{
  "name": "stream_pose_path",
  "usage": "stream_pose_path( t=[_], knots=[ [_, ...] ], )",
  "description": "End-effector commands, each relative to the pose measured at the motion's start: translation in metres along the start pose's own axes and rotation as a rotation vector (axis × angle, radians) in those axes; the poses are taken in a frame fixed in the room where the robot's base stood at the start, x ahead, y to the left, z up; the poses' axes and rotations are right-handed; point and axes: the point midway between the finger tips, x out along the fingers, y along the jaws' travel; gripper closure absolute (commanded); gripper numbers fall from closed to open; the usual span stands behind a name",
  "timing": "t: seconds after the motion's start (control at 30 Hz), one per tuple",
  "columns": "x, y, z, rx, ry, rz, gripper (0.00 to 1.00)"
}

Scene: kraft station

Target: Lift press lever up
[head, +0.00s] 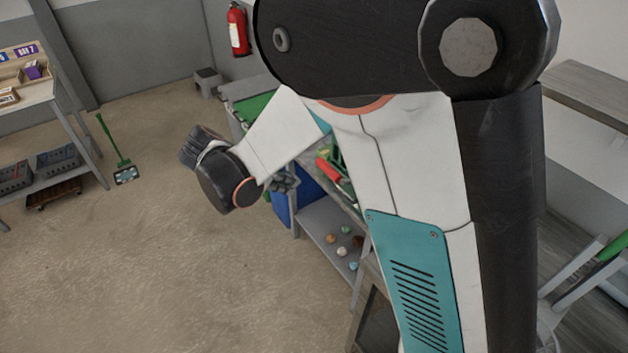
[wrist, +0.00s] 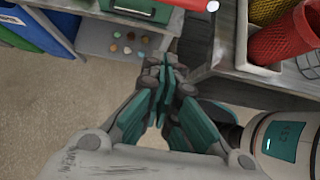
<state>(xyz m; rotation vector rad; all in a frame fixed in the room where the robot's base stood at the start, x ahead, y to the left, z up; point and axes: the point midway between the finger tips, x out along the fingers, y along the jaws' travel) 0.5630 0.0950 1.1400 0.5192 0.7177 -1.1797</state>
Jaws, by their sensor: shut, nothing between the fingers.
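A green device (head: 332,150), which looks like the press, stands on the grey bench, largely hidden behind my arm in the head view. A red bar (head: 329,168), perhaps its lever grip, sits at its near side. In the wrist view the green device (wrist: 143,9) shows at the top edge, with a red bar end (wrist: 196,4) beside it; the rest is cut off. My gripper (wrist: 166,78) is shut and empty, its green-padded fingers together, apart from the device. In the head view my gripper (head: 287,183) is small and partly hidden at the bench's left side.
Floor (head: 200,280) at left is open.

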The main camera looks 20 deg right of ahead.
Motion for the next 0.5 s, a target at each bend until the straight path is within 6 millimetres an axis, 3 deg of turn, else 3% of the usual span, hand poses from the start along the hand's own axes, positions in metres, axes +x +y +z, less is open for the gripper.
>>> stream_pose_path(
  t=[0.17, 0.5],
  knots=[
    [0.014, 0.0, 0.0, 0.002, 0.0, -0.001, 1.0],
    [0.077, 0.0, 0.0, 0.003, 0.0, -0.001, 1.0]
  ],
)
